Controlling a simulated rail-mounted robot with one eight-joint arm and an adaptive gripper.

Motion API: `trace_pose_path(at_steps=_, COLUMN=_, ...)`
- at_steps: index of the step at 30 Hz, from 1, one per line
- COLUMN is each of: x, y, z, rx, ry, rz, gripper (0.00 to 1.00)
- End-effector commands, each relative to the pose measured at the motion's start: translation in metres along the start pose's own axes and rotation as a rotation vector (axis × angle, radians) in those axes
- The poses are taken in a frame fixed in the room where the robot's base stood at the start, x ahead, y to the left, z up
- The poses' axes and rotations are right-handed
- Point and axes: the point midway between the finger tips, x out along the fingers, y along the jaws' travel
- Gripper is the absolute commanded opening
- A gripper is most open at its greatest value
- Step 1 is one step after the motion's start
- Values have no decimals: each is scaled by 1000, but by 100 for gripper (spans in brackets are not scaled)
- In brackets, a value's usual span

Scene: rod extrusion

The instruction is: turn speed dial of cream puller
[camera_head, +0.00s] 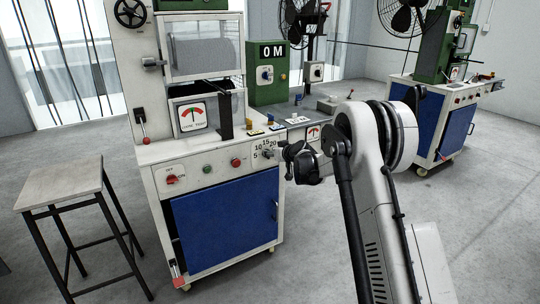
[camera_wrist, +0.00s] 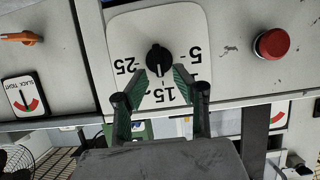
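The cream puller (camera_head: 160,155) is a cream cabinet with a blue door. Its speed dial (camera_head: 268,154) is at the right end of the front panel. In the wrist view, the dial's black knob (camera_wrist: 158,60) sits on a white plate (camera_wrist: 125,40) whose numbers appear upside down; 5, 15 and 25 are readable. The knob's light mark points down the picture towards 15. My gripper (camera_wrist: 160,72) is open, its green-lined fingertips on either side of the knob's lower part; contact cannot be told. In the head view, my gripper (camera_head: 292,160) is just right of the dial, fingertips hard to see.
A red button (camera_head: 235,162), green button (camera_head: 207,169) and red switch (camera_head: 172,179) lie left of the dial. In the wrist view, the red button (camera_wrist: 272,43) is right of it and an orange-handled switch (camera_wrist: 20,38) is far left. A stool (camera_head: 70,185) stands at left.

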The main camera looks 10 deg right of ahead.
Motion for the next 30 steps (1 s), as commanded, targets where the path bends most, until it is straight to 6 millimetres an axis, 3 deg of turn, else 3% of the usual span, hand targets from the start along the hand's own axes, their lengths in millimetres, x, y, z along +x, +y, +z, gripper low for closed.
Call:
trace_pose_path(at_steps=4, x=10, y=0, z=0, rx=0, ry=0, rz=0, gripper=27)
trace_pose_path(at_steps=13, x=11, y=0, z=0, rx=0, ry=0, rz=0, gripper=27)
trace_pose_path(at_steps=20, x=11, y=0, z=0, rx=0, ry=0, rz=0, gripper=0)
trace_pose_path(at_steps=30, x=11, y=1, z=0, rx=18, ry=0, rz=-7, gripper=0)
